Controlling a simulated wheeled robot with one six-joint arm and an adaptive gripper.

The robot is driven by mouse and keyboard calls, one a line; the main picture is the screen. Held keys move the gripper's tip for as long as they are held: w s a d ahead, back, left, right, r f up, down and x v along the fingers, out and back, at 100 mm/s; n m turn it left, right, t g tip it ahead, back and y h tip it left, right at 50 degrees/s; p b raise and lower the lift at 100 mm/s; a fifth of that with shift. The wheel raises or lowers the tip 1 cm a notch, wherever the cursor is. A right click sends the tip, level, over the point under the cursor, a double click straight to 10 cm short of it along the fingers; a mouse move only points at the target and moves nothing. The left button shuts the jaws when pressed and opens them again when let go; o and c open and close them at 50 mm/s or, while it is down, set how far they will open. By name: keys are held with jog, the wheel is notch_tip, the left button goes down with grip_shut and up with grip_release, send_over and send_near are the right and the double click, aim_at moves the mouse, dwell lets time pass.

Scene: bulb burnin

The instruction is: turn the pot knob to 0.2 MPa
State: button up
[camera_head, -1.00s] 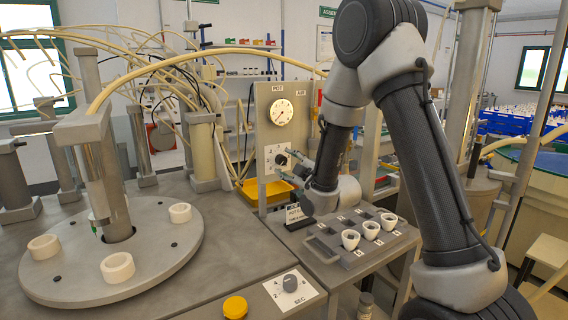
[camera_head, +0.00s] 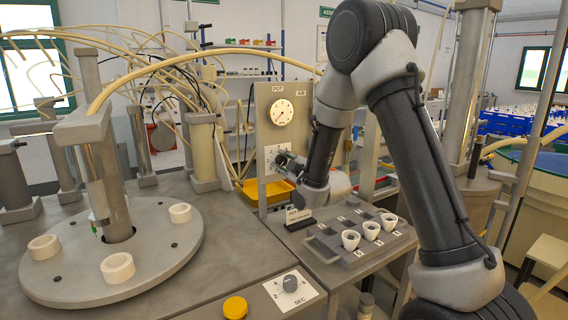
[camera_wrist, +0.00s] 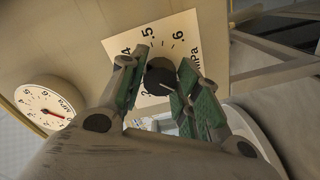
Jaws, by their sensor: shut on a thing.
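The dark round pot knob (camera_wrist: 160,76) sits on a white scale plate (camera_wrist: 182,28) marked in MPa. My gripper (camera_wrist: 158,80) is shut on the knob, with one green-padded finger at each side. The fingers cover part of the scale, and I cannot read the knob's setting surely. In the head view, my gripper (camera_head: 288,162) is at the plate (camera_head: 270,151) on the upright panel (camera_head: 262,125) labelled POT and hides most of the knob. A round white gauge (camera_head: 281,112) is above the plate; it also shows in the wrist view (camera_wrist: 42,103) with a red needle.
A grey tray (camera_head: 325,258) with white cups stands below my arm. A POT sign (camera_head: 298,216) stands beside it. A yellow bin (camera_head: 268,190) is behind the panel. At left is a round turntable (camera_head: 150,262) with white rings; a SEC dial (camera_head: 290,284) is in front.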

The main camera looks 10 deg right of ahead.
jog(key=m, duration=0.4)
jog(key=shift+m, duration=0.4)
jog(key=m, duration=0.4)
jog(key=shift+f+m, duration=0.1)
jog(key=shift+m, duration=0.2)
jog(key=m, duration=0.4)
jog(key=shift+m, duration=2.1)
jog(key=o, duration=1)
jog(key=shift+o, duration=0.2)
